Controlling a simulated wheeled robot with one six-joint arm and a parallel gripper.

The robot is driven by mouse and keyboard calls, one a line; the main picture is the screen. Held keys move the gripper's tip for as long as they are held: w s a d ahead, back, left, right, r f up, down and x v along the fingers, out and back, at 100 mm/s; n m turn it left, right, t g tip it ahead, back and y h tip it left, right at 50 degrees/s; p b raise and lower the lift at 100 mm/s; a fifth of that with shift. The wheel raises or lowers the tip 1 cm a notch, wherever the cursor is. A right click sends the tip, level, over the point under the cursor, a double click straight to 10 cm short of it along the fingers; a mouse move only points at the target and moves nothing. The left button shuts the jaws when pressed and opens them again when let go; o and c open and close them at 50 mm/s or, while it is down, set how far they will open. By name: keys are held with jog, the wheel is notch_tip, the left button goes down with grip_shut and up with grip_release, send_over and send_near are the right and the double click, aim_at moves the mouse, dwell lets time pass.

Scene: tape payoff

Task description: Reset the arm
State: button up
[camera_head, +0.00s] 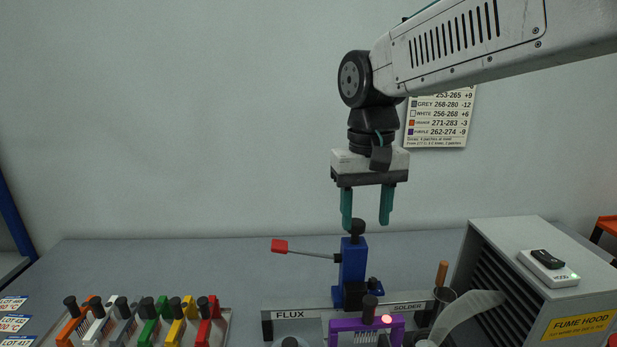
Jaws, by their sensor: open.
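My gripper (367,222) hangs from my arm at the upper right, pointing down. Its two teal fingers are apart with nothing between them. It is above the workbench, over or behind the blue post (353,265) with the black knob on top and a red-handled lever (280,246) reaching left. In the picture the left fingertip comes close to the black knob; I cannot tell whether they touch.
A rack (225,330) of several coloured black-knobbed pieces stands at the lower left. A purple piece (340,327) stands before the FLUX and SOLDER strip (290,314). The grey fume hood (490,262) is at the right. A chart (437,120) hangs behind my arm. The bench's left rear (160,262) is clear.

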jog(key=s+d+f+t, duration=0.1)
jog(key=s+d+f, duration=0.2)
jog(key=s+d, duration=0.4)
jog(key=s+d+f+m, duration=0.1)
jog(key=s+d+f, duration=0.2)
jog(key=s+d, duration=0.4)
jog(key=shift+s+t, duration=0.4)
jog(key=shift+s, duration=2.6)
jog(key=shift+d, duration=0.1)
